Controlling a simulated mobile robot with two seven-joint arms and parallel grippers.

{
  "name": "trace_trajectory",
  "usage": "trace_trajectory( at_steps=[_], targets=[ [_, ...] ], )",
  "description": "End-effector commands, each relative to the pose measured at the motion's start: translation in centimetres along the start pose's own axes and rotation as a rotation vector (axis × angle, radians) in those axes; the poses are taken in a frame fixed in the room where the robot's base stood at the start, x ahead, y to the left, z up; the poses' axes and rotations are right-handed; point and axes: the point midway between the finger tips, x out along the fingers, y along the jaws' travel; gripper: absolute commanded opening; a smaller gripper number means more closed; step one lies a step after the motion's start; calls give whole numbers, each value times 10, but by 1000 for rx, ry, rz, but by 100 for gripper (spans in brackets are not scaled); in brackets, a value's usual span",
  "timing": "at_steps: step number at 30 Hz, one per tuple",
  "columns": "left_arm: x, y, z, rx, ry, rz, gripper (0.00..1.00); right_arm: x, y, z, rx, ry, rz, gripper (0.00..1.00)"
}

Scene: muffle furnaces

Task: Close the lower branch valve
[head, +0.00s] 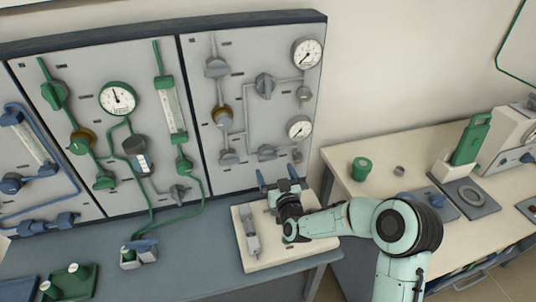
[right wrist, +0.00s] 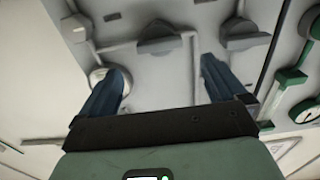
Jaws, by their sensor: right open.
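The lower branch valve (head: 267,152) is a grey knob on the pale right-hand panel, to the left of the lower gauge. It also shows in the right wrist view (right wrist: 160,36), top centre, beyond the gap between my fingers. My right gripper (head: 277,177) is below the valve in the head view, with its two blue fingers apart and pointing at the panel. In the right wrist view my right gripper (right wrist: 160,70) is open and empty, and its fingers look clear of the valve. My left gripper is not in view.
The lower gauge (head: 299,130) and a grey valve (head: 228,157) flank the branch valve. The upper branch valve (head: 265,86) is above. A cream tray (head: 290,258) lies under my right arm on the grey bench. A green cup (head: 361,169) stands on the right table.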

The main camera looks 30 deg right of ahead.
Motion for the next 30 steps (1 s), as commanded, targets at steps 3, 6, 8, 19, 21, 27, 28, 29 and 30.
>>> trace_trajectory(
  at_steps=[3, 6, 8, 19, 21, 27, 28, 29, 30],
  targets=[
    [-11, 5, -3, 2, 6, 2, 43, 28, 0, -3, 4, 2, 1, 98],
    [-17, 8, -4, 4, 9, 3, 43, 48, 0, -3, 3, 2, 1, 98],
    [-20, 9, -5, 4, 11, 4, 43, 57, 0, -2, 3, 1, 0, 98],
    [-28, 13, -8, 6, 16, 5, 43, 83, -1, 0, 1, -1, -1, 98],
    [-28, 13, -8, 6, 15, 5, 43, 84, -1, 0, 1, -1, -1, 98],
    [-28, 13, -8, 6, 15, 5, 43, 83, 0, 0, 1, 0, -1, 78],
    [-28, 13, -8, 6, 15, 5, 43, 83, 0, 0, 1, 0, -1, 69],
    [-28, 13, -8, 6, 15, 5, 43, 83, 0, 0, 1, 0, -1, 59],
    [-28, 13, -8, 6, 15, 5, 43, 83, 0, 0, 1, 0, -1, 46]
  ],
)
